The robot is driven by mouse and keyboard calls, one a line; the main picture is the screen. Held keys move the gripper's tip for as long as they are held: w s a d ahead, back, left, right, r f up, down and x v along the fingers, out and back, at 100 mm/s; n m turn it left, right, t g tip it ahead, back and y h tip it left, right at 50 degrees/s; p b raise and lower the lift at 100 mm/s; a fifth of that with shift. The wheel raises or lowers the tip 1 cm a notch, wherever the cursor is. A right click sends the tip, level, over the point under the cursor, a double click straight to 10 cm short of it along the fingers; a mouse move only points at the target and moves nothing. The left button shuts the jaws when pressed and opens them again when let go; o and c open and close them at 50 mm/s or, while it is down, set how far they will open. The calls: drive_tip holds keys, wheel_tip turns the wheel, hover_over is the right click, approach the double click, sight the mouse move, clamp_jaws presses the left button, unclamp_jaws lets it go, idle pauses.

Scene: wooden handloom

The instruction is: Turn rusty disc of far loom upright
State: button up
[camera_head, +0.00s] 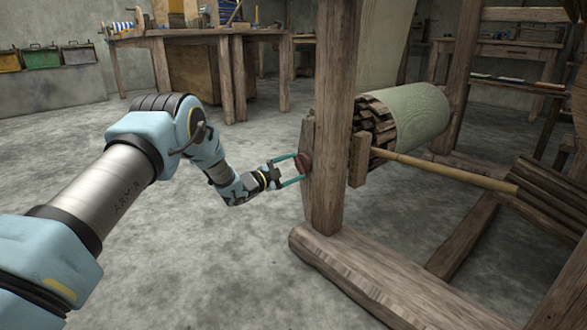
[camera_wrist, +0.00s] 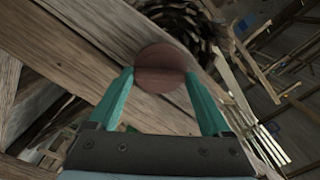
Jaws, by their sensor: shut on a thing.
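The rusty disc (camera_head: 303,162) is a small reddish-brown round piece on the side of the loom's upright post (camera_head: 331,120). In the wrist view the disc (camera_wrist: 160,68) is centred between the teal fingers, with a straight line across its face. My gripper (camera_head: 295,168) is shut on the disc, one finger on each side; it also shows in the wrist view (camera_wrist: 162,82). The disc's mounting on the wood is hidden behind it. Whether the disc is upright cannot be told.
The loom's cloth roller (camera_head: 415,115) and a pole (camera_head: 445,170) are right of the post. A thick foot beam (camera_head: 365,280) lies on the floor below. A workbench (camera_head: 190,34) stands behind. The concrete floor (camera_head: 235,270) beneath my arm is clear.

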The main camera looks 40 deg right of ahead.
drive_tip(key=shift+f+m, duration=0.1)
drive_tip(key=shift+m, duration=3.5)
drive_tip(key=o, duration=1.2)
drive_tip(key=shift+c, duration=0.2)
drive_tip(key=shift+a, duration=0.1)
drive_tip(key=a+p, duration=0.4)
drive_tip(key=a, duration=0.6)
drive_tip(key=shift+w+a, duration=0.3)
drive_tip(key=shift+a, duration=0.05)
drive_tip(key=shift+w, duration=0.1)
